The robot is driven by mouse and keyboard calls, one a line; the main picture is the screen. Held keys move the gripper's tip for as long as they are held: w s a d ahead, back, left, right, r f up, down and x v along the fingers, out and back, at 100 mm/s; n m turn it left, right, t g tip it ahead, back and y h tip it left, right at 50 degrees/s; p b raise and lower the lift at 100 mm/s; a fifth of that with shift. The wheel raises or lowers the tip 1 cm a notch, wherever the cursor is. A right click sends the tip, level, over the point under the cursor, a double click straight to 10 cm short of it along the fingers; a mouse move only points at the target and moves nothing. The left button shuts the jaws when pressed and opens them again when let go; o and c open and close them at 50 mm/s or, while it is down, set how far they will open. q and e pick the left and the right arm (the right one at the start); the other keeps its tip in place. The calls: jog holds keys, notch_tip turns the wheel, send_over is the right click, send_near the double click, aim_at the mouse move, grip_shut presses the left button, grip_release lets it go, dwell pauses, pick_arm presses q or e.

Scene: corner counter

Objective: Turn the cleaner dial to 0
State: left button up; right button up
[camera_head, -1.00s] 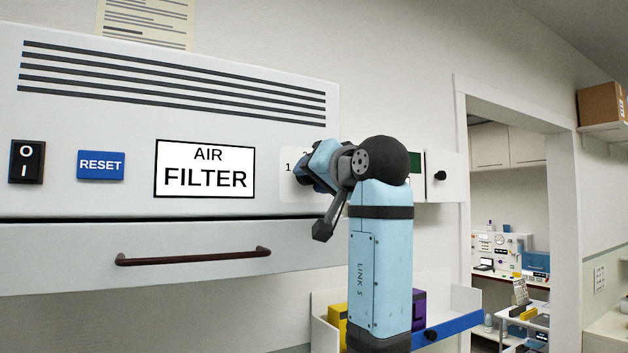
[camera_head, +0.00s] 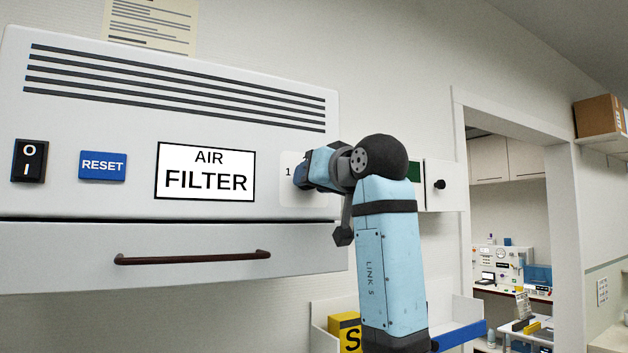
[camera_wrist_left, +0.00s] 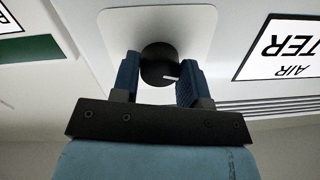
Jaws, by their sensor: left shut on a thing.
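The white air filter unit (camera_head: 120,205) carries a pale scale plate (camera_head: 287,197) at its right, with a "1" visible on it. In the head view my left gripper (camera_head: 303,174) is at this plate and hides the dial. In the left wrist view the round black dial (camera_wrist_left: 158,63) sits on the plate (camera_wrist_left: 185,25), between the two blue fingers of my left gripper (camera_wrist_left: 161,72), which is shut on it. A white mark on the dial points toward the finger on the right in that view. The scale numbers are hidden there. My right gripper is not in view.
A small box with a black knob (camera_head: 439,184) is right of my arm. A shelf with a yellow box (camera_head: 345,330) is below.

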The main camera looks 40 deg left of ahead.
pick_arm(q)
jog(key=o, duration=0.9)
jog(key=b+v, duration=0.3)
jog(key=v, duration=1)
jog(key=shift+s+d+b, duration=0.15)
jog(key=shift+d+b, duration=0.2)
jog(key=shift+b, duration=0.05)
